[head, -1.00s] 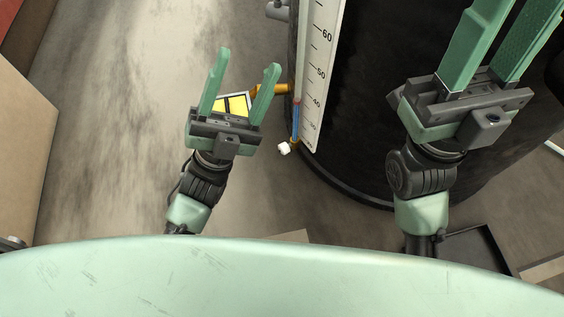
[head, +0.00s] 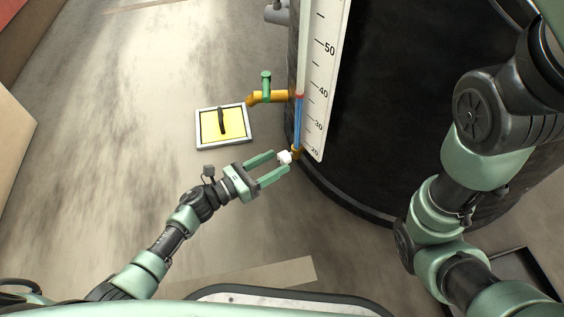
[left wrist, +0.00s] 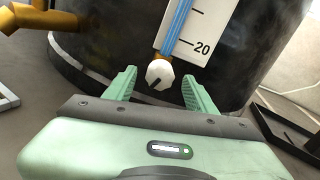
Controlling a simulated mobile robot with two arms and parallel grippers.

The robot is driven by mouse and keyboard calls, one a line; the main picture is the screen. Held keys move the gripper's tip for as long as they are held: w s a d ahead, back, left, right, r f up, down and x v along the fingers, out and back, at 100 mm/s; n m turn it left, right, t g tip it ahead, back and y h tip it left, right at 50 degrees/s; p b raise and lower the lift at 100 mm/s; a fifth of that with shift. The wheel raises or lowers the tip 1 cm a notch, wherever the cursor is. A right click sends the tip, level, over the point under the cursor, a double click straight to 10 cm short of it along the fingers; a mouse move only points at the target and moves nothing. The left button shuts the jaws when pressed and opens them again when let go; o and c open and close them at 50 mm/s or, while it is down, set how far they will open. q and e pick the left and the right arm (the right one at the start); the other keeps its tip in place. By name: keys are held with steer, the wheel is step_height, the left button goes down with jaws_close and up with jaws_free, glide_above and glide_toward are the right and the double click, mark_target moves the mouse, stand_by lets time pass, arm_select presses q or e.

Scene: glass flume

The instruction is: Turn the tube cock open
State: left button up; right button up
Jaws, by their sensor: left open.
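The tube cock is a small white knob (head: 284,157) at the foot of the blue-filled sight tube (head: 298,118), low on the black tank. In the left wrist view the knob (left wrist: 160,74) is white and faceted, with a dark pointer line slanting to lower left. My left gripper (head: 279,163) is open, its two green fingers (left wrist: 156,88) on either side of the knob, which shows between and just beyond the tips. I cannot tell whether they touch it. My right arm (head: 490,130) is at the right; its gripper is out of view.
A white scale (head: 325,80) stands beside the tube on the black tank (head: 400,100). An orange pipe with a green-handled valve (head: 266,88) sticks out above the knob. A yellow framed plate with a black handle (head: 209,128) lies on the floor.

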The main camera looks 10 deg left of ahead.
mark_target(280, 160)
arm_select(q)
steer(key=shift+b+x, duration=0.45)
steer(key=shift+x, duration=1.15)
jaws_close()
